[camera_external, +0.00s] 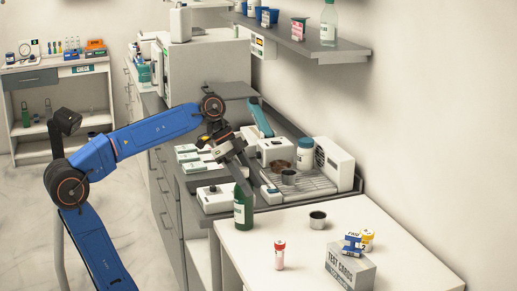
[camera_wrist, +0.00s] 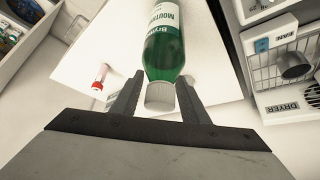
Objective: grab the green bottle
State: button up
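A green bottle (camera_external: 243,208) with a white label stands upright at the left edge of the white table. In the wrist view the green bottle (camera_wrist: 167,48) shows its label and a white cap. My gripper (camera_external: 244,186) comes down at a slant over the bottle's top, hiding the cap in the external view. In the wrist view my gripper (camera_wrist: 160,80) is open, with one finger on each side of the cap. Narrow gaps show between fingers and cap, and nothing looks clamped.
A small red-capped tube (camera_external: 279,255) stands on the white table (camera_external: 240,258); a dark metal cup (camera_external: 318,220) and a test cards box (camera_external: 350,270) are further right. The counter behind holds a dryer (camera_external: 334,165) and rack. A wall shelf (camera_external: 335,52) hangs above.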

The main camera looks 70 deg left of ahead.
grip_shut()
